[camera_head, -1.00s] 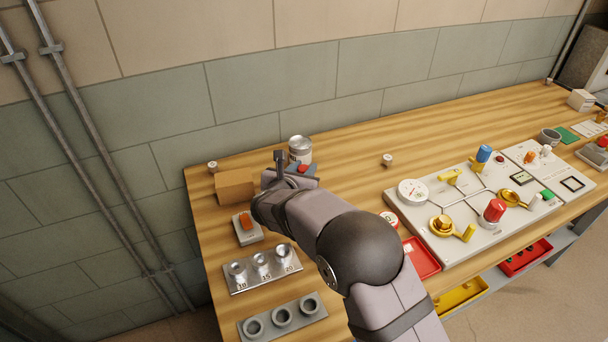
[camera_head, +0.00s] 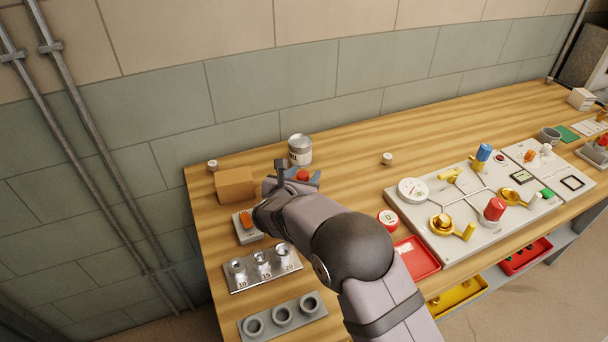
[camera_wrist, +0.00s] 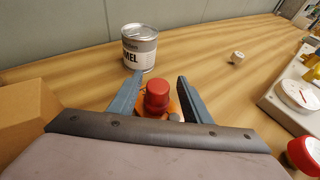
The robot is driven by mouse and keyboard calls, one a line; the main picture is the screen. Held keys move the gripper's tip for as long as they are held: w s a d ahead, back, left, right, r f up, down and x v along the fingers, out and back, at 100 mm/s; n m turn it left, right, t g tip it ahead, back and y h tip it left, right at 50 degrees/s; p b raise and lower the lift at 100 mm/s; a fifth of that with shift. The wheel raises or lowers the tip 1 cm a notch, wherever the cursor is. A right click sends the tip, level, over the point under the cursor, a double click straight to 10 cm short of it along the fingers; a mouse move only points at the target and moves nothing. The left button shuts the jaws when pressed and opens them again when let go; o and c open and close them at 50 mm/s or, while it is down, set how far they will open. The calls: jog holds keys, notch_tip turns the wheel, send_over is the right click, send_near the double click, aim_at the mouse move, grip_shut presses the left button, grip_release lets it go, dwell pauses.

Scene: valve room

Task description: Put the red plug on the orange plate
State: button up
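The red plug (camera_wrist: 157,92) is upright between my two fingers in the wrist view, and its top shows in the head view (camera_head: 303,175). Under and around its base is an orange surface (camera_wrist: 143,108), probably the orange plate, mostly hidden by my gripper; whether the plug rests flat on it I cannot tell. My gripper (camera_wrist: 158,80) is open, low over the table, with one finger on each side of the plug and a gap to both. In the head view my gripper (camera_head: 293,180) partly hides this spot.
A paint can (camera_head: 300,150) stands just behind the plug, and a cardboard box (camera_head: 235,185) is close to the left. A red-and-white round item (camera_head: 388,219) and the valve panel (camera_head: 470,205) lie to the right. The wood table between can and panel is mostly free.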

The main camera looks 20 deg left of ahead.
jog(key=shift+r, duration=0.15)
jog(key=b+v, duration=0.2)
jog(key=v, duration=1)
